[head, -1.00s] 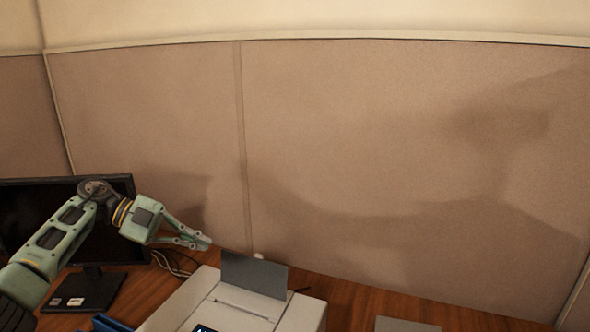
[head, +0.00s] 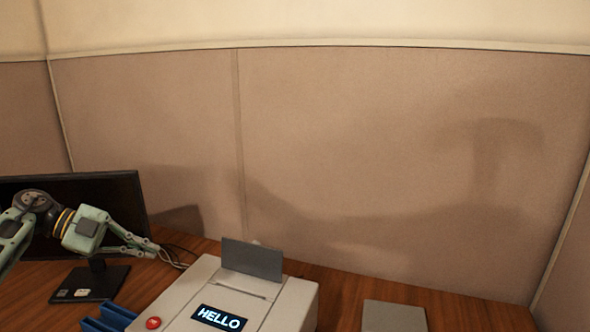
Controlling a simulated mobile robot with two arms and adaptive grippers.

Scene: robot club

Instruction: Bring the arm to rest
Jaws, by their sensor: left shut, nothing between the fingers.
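My left arm comes in from the left, in front of the black monitor. My left gripper (head: 151,249) is shut with nothing in it. It is in the air left of the grey printer-like machine (head: 200,290), apart from it. My right gripper is not in view.
The machine has a screen reading HELLO (head: 219,318), a red button (head: 153,323) and an upright dark panel (head: 252,260). A black monitor (head: 120,195), blue pieces (head: 108,318) and a grey block (head: 394,316) are on the wooden desk (head: 345,292). Cubicle walls (head: 400,150) close off the back.

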